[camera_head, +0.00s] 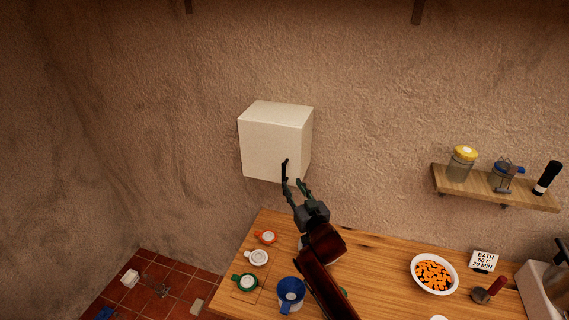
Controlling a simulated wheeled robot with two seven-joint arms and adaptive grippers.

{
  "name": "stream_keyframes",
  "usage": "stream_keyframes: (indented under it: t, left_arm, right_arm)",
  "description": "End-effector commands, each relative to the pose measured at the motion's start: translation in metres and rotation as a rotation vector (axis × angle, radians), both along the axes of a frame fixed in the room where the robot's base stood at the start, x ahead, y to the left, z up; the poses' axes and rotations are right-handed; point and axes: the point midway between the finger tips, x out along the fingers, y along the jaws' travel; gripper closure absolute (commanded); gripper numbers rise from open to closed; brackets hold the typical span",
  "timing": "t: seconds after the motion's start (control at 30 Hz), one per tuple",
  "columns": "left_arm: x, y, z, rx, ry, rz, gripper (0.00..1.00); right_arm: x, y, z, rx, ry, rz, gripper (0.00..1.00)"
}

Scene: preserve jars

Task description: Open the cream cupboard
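The cream cupboard (262,145) is a box fixed to the wall above the left end of the wooden counter. Its door is closed. A dark upright handle (285,169) shows near the lower right of its front. My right gripper (294,182) is just below and in front of the handle, fingers pointing up at it. The two fingers are apart with a gap between them. I cannot tell whether a fingertip touches the handle. My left gripper is not in view.
On the counter (380,255) are jar lids in orange (266,237), white (256,258) and green (245,282), a blue-topped item (291,292), and a bowl of orange pieces (433,274). A shelf (480,187) with jars is at right. The wall around the cupboard is clear.

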Motion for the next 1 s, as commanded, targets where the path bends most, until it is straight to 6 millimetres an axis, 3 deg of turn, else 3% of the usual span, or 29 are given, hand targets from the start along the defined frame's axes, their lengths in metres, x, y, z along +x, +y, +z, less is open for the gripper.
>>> stream_keyframes:
  t: [0.13, 0.33, 0.47, 0.57, 0.83, 1.0]
  left_arm:
    - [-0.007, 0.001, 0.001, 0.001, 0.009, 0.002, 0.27]
    - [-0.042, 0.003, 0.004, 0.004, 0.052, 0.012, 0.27]
    - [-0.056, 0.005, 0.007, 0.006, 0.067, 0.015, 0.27]
    - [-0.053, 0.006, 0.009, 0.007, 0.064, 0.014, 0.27]
    - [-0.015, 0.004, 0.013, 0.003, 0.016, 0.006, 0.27]
    - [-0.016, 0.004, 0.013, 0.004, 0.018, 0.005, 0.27]
  right_arm:
    - [0.009, 0.009, 0.013, 0.003, -0.022, 0.01, 0.72]
    - [0.033, 0.014, 0.014, 0.003, -0.021, 0.005, 0.72]
    - [0.051, 0.019, 0.013, 0.002, -0.02, 0.002, 0.72]
    - [0.062, 0.023, 0.012, 0.003, -0.02, 0.002, 0.72]
    - [0.076, 0.03, 0.011, 0.004, -0.021, 0.005, 0.72]
    - [0.076, 0.031, 0.011, 0.004, -0.021, 0.007, 0.72]
